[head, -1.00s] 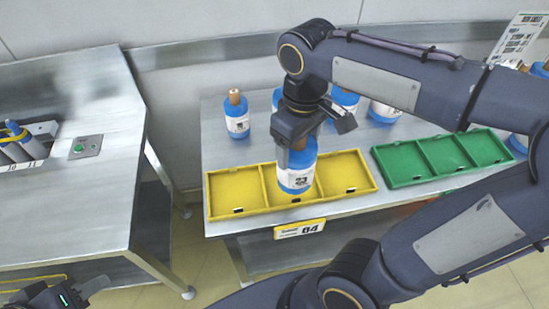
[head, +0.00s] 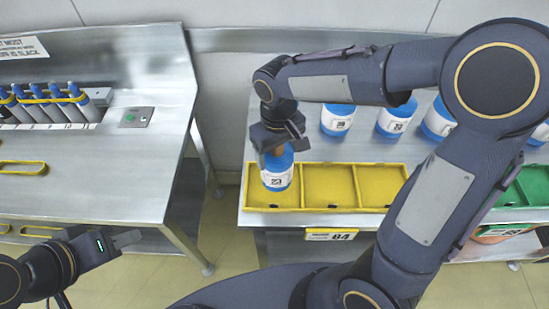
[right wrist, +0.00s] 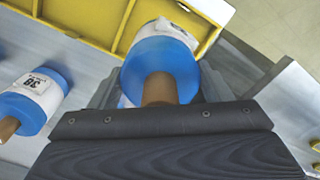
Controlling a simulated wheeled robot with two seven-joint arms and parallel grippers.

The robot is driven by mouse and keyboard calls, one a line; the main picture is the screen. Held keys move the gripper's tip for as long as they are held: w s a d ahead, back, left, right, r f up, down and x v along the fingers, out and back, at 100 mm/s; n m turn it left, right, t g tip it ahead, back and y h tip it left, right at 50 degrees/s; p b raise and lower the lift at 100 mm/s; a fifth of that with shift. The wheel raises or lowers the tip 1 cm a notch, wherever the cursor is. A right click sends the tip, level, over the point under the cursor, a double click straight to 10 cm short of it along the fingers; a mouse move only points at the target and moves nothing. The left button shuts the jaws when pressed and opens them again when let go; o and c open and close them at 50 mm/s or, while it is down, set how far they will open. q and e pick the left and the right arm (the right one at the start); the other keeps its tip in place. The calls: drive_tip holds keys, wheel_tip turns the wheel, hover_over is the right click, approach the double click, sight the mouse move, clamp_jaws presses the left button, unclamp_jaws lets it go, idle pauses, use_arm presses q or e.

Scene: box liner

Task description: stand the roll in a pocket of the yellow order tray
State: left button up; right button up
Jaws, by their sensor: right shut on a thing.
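The blue roll (head: 277,178) has a white label and is upright at the leftmost pocket of the yellow order tray (head: 330,186). My right gripper (head: 281,148) is shut on its upper part. In the right wrist view the roll (right wrist: 160,72) shows its brown core, with the yellow tray (right wrist: 125,28) beyond it. I cannot tell whether its base touches the pocket floor. The middle and right pockets look empty, though my right arm covers part of the tray's right end. My left gripper (head: 125,239) is at the lower left, away from the tray; its jaw opening is unclear.
Several blue rolls stand behind the tray, one (head: 337,118) near its middle. A green tray (head: 527,190) lies to the right, partly behind my arm.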

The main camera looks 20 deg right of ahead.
drive_tip(key=shift+w+a+f, duration=0.1)
drive_tip(key=shift+a+f, duration=0.05)
drive_tip(key=shift+f, duration=0.05)
drive_tip(key=shift+w+a+f, duration=0.1)
drive_tip(key=shift+a+f, duration=0.1)
drive_tip(key=shift+f, duration=1.6)
drive_tip(key=shift+f, duration=0.15)
drive_tip(key=o, duration=1.8)
